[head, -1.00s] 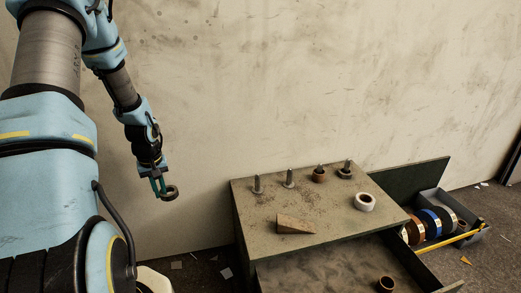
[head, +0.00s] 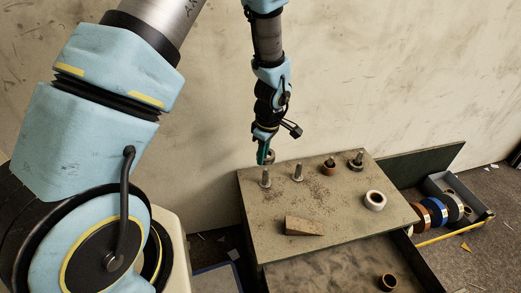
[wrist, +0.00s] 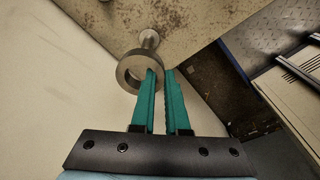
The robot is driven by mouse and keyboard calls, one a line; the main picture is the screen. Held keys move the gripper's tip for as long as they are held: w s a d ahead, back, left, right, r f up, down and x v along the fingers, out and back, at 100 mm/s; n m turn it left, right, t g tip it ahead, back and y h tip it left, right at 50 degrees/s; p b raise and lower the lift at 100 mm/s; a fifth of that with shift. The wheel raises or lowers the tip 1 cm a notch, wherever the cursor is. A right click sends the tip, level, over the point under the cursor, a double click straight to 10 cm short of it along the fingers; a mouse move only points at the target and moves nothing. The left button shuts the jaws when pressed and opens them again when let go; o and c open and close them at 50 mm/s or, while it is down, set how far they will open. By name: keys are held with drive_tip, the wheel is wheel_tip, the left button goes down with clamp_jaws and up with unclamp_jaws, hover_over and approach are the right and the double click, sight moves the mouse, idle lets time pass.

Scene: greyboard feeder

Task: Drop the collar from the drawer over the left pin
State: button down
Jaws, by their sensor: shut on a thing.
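My gripper (head: 265,158) is shut on a grey metal collar (wrist: 133,79). In the wrist view one green finger is inside the ring and the other outside, pinching its wall. The collar also shows in the head view (head: 270,155), partly hidden by the fingers, above and close to the left pin (head: 265,178). That pin is bare and upright. In the wrist view a pin (wrist: 150,40) shows just beyond the ring's far edge, not through its hole. The drawer (head: 335,275) is open, with a brown collar (head: 388,282) inside.
A second bare pin (head: 298,173) stands beside the left one. Two more pins carry a brown collar (head: 329,164) and a dark collar (head: 356,163). A white ring (head: 375,200) and a wooden wedge (head: 303,226) lie on the cabinet top (head: 345,225). A bin with rolls (head: 437,211) stands right.

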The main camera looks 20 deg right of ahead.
drive_tip(key=shift+f+b, duration=2.35)
drive_tip(key=shift+f, duration=0.9)
drive_tip(key=shift+s+a+f+b, duration=0.1)
drive_tip(key=shift+f+b, duration=0.95)
drive_tip(key=shift+f, duration=0.1)
drive_tip(key=c, duration=1.2)
unclamp_jaws()
drive_tip(key=o, duration=0.3)
drive_tip(key=shift+r, duration=0.2)
drive_tip(key=shift+o, duration=0.3)
drive_tip(key=r, duration=0.3)
drive_tip(key=r+p, duration=0.1)
drive_tip(key=r, duration=0.3)
drive_tip(key=d+r+p, duration=0.1)
drive_tip(key=r, duration=0.3)
drive_tip(key=shift+s, duration=0.35)
drive_tip(key=shift+s+a+r, duration=0.15)
drive_tip(key=shift+r, duration=0.6)
